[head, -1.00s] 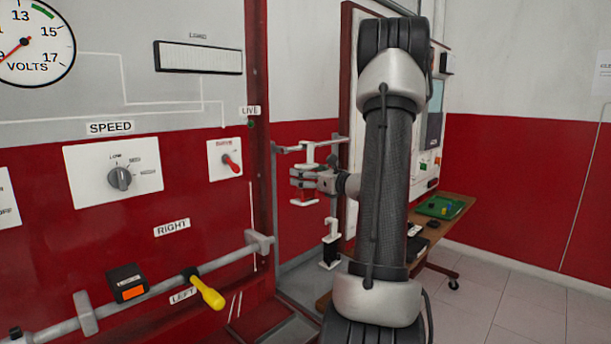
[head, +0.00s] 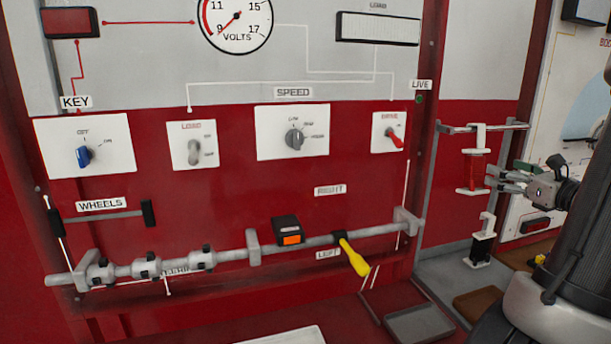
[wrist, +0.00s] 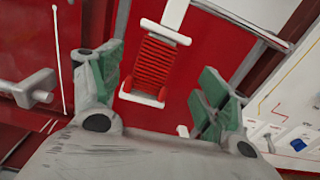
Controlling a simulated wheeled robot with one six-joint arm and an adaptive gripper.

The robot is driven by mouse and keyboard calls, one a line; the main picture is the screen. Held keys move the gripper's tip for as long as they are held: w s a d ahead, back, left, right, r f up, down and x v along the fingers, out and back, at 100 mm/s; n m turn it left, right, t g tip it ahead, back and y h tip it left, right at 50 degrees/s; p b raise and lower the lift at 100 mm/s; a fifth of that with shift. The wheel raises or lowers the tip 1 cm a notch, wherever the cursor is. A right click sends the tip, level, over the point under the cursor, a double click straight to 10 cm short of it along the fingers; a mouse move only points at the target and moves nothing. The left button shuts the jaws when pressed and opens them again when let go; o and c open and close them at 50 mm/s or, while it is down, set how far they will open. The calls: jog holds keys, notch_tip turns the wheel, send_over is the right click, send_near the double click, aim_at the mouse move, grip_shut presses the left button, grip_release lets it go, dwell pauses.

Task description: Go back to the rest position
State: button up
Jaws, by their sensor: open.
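My gripper (head: 497,178) is at the right of the head view, beside a red coil-like part (head: 474,171) with white ends. This part hangs from a grey rail (head: 505,127) between the two panels. In the wrist view the green-padded fingers of my gripper (wrist: 158,82) are spread apart with nothing clasped. The red coil part (wrist: 155,68) shows beyond the gap between them, with its white ends clear. I cannot tell the exact distance from the fingertips to it.
A red panel at the left carries knobs, a grey bar (head: 335,238) and a yellow handle (head: 354,256). A black and white fixture (head: 481,247) stands below the coil part. A grey tray (head: 419,324) lies low in front. A white panel (head: 577,85) stands at the right.

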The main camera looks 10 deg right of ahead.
jog(key=s+a+f+n+g+y, duration=0.2)
jog(key=s+a+f+n+g, duration=0.3)
jog(key=s+a+n+g, duration=0.3)
jog(key=s+a+f+n+g+y, duration=0.1)
jog(key=s+a+f+n+g, duration=0.45)
jog(key=s+a+n, duration=0.35)
jog(key=s+a+r+n+h, duration=0.1)
jog(key=a+r+n+h, duration=0.4)
jog(key=n, duration=1.2)
notch_tip(320, 180, up, 4)
jog(key=shift+s+a+r, duration=0.15)
jog(key=shift+s+a, duration=0.1)
jog(key=shift+a, duration=0.7)
